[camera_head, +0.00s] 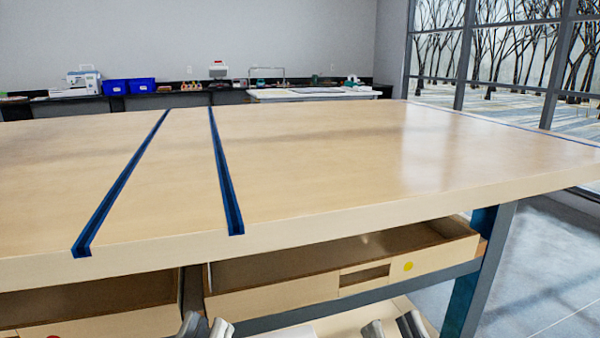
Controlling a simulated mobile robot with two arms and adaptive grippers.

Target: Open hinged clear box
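I do not see a hinged clear box anywhere in the head view. The tips of my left gripper (206,326) show at the bottom edge, in front of the workbench. Its two fingers stand apart with nothing visible between them. The tips of my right gripper (393,327) show at the bottom edge further right, also apart and with nothing visible between them. The rest of both grippers is cut off by the frame.
A wooden workbench (320,150) with two dark blue strips fills the middle, its top bare. Under it are an open right drawer (290,295) with a yellow dot and a left drawer (100,325). Blue bins (128,86) and a sewing machine (82,80) stand on the back counter.

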